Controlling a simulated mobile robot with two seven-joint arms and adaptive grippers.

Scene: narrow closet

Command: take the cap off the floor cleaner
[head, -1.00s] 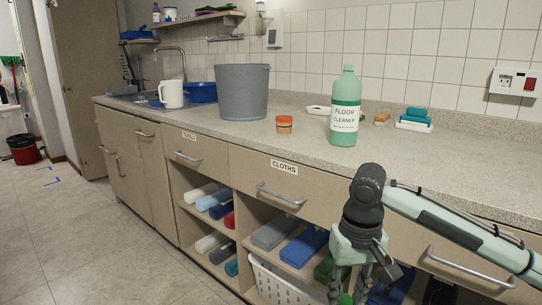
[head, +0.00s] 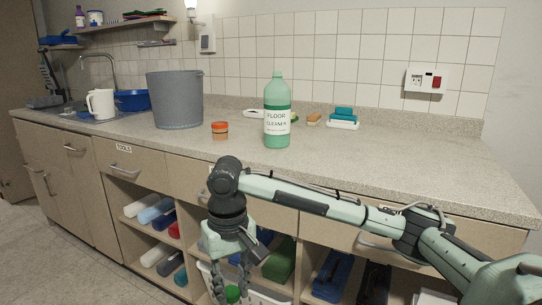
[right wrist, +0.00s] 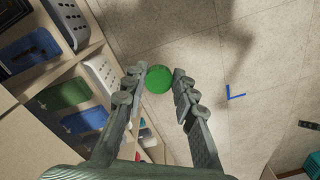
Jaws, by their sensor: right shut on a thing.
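The floor cleaner (head: 277,112) is a green bottle with a white label, standing upright on the counter. Its narrow neck looks bare, with no bright green cap on it. My right gripper (head: 231,288) hangs low in front of the shelves, well below and apart from the bottle. It is shut on a round bright green cap (head: 232,294). In the right wrist view the cap (right wrist: 159,79) sits between the fingertips of the right gripper (right wrist: 157,84), above the floor. My left gripper is not in view.
Below are drawers and open shelves with cloths and a white basket. The counter's front right is clear.

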